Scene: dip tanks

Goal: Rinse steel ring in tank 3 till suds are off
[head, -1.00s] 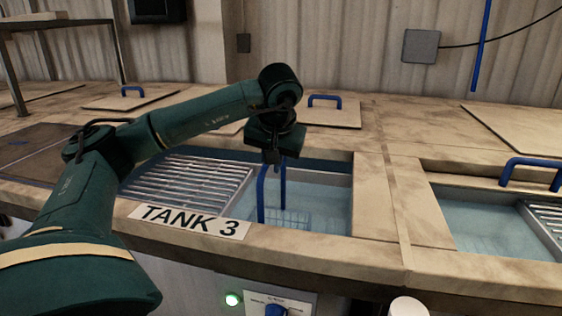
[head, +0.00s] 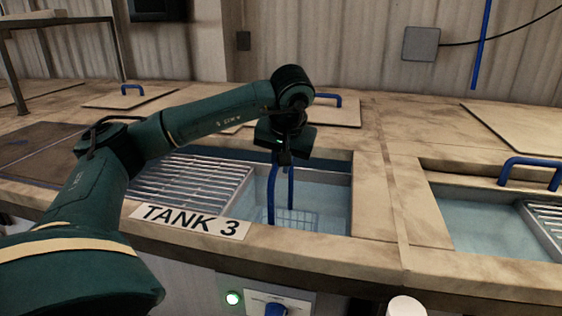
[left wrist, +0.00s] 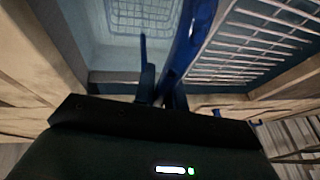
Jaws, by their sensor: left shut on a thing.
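Tank 3 (head: 335,222), labelled on its front rim, holds clear-looking bluish water. My left gripper (head: 287,162) is over the tank, shut on the top of the blue handle (head: 271,200) of a wire basket (head: 297,219). The basket hangs low, in the water, right of the slatted metal rack. In the left wrist view the basket (left wrist: 143,14) shows at the top, under water, and the blue handle (left wrist: 192,38) runs up to my fingers. I cannot make out the steel ring or any suds. My right gripper is not in view.
The slatted rack (head: 190,187) fills the tank's left part. Another water tank (head: 480,222) with a blue handle (head: 530,170) lies to the right, past a stone divider (head: 385,200). A panel with a green light (head: 233,298) and blue knob (head: 275,309) is below the front edge.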

